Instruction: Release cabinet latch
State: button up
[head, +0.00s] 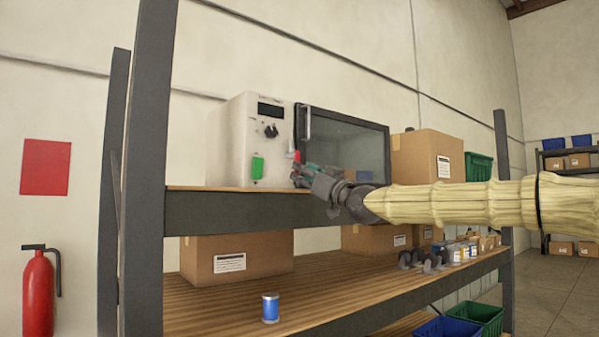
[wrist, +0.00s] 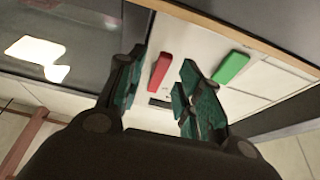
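The cabinet (head: 240,135) is a pale box on the upper shelf, with a dark glass door (head: 350,140) that looks closed. A red latch (head: 296,156) sits on its front beside the door edge. The latch shows in the wrist view as a red bar (wrist: 160,71). My gripper (head: 302,172) is at the cabinet front, just below the latch in the head view. In the wrist view my gripper (wrist: 161,75) has its teal fingers apart, with the red bar appearing between them. I cannot tell whether the fingers touch it.
A green block (head: 257,167) is on the cabinet front, also in the wrist view (wrist: 230,67). A vertical handle (head: 307,122) is at the door's left edge. A cardboard box (head: 425,157) stands right of the cabinet. A dark shelf post (head: 146,170) rises at the left.

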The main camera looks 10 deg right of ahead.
jog(key=shift+v, duration=2)
